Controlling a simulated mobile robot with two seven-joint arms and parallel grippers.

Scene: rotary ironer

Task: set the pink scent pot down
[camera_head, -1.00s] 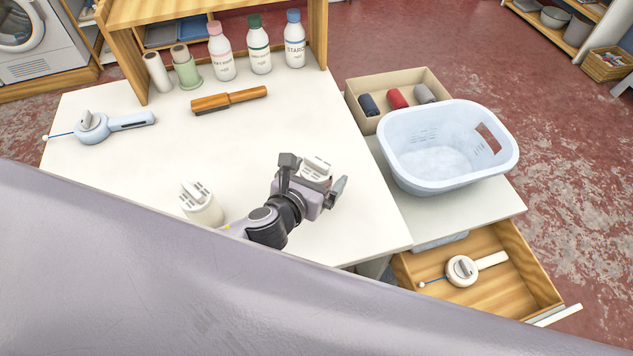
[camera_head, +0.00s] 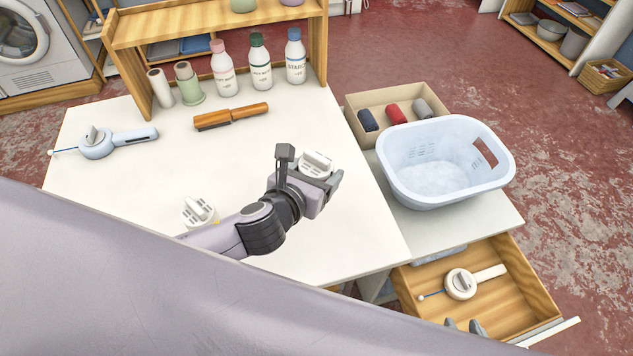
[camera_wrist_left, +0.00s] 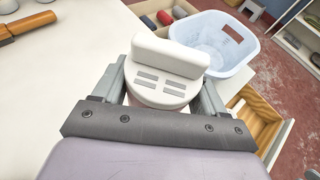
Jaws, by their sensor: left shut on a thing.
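My left gripper (camera_head: 315,180) is shut on a round pot with a white slotted lid and a raised bar grip (camera_head: 317,161). In the left wrist view, the pot (camera_wrist_left: 165,82) sits between the two fingers, and a pinkish strip of its body shows under the lid. It is over the right part of the white table (camera_head: 350,215); I cannot tell whether its base touches the top. A similar white-lidded pot (camera_head: 199,210) stands to the left, partly hidden by my arm. My right gripper (camera_head: 464,327) shows only its fingertips, apart, at the drawer's front.
A pale blue basket (camera_head: 400,175) stands right of the table, beside a box of rolls (camera_head: 352,105). The open drawer (camera_head: 405,280) holds a white dial tool (camera_head: 461,284). The table's middle is clear.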

